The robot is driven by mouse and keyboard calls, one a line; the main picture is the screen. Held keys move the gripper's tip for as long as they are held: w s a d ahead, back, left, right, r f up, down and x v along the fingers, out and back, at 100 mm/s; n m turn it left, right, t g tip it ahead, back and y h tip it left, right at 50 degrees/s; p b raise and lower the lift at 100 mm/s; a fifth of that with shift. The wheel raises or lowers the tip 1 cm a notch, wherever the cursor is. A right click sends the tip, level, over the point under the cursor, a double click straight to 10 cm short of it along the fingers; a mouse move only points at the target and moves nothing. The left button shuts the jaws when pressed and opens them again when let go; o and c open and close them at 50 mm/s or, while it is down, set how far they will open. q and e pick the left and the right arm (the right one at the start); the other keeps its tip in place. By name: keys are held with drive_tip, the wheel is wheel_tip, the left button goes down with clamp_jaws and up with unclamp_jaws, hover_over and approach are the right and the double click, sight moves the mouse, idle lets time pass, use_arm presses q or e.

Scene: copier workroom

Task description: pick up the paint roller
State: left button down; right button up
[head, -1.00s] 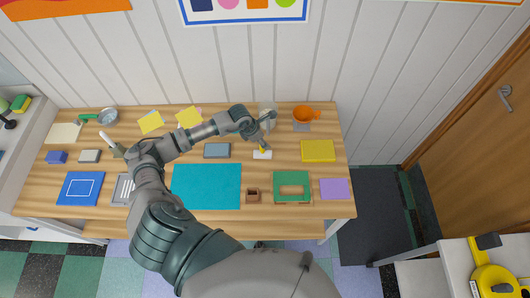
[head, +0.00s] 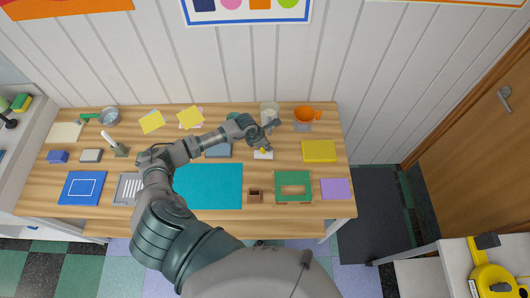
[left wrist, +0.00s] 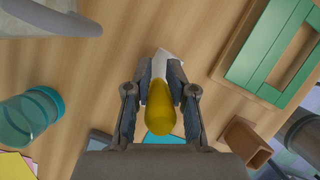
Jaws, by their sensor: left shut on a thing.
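The paint roller (left wrist: 160,112) shows a thick yellow handle in the left wrist view, with a pale white part beyond the fingertips. In the head view its small yellow part (head: 264,150) and white part sit right of the table's middle, below my gripper. My left gripper (left wrist: 160,76) is shut on the roller, with one finger on each side. In the head view the gripper (head: 267,141) points down at the table. The fingers hide part of the roller, and I cannot tell whether it touches the table. My right gripper is not in view.
A clear jar (head: 268,111) and an orange bowl (head: 305,114) stand behind. A yellow pad (head: 319,151) lies to the right. A green frame (head: 293,176) and a small brown box (head: 255,196) lie in front. A teal mat (head: 208,186) lies to the left.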

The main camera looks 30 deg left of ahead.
use_arm(q)
drive_tip(key=shift+s+a+f, duration=0.1)
drive_tip(key=shift+a+f, duration=0.15)
drive_tip(key=shift+a, duration=0.15)
drive_tip(key=shift+s, duration=0.15)
drive_tip(key=shift+d+r, duration=0.1)
drive_tip(key=shift+r, duration=0.35)
drive_tip(key=shift+w+r+b, duration=0.2)
drive_tip(key=shift+r+b, duration=0.2)
drive_tip(key=shift+r, duration=0.75)
drive_tip(key=s+a+r+b, duration=0.1)
drive_tip(key=s+a, duration=0.2)
drive_tip(key=s, duration=0.4)
drive_tip(key=s+a+r+b, duration=0.1)
drive_tip(key=s+a, duration=0.3)
drive_tip(key=s, duration=0.3)
drive_tip(key=shift+a, duration=0.25)
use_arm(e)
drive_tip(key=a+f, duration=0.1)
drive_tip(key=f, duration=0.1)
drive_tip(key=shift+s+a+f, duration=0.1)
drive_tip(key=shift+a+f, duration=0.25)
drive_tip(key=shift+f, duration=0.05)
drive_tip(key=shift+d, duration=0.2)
use_arm(q)
drive_tip(key=shift+w+f, duration=0.1)
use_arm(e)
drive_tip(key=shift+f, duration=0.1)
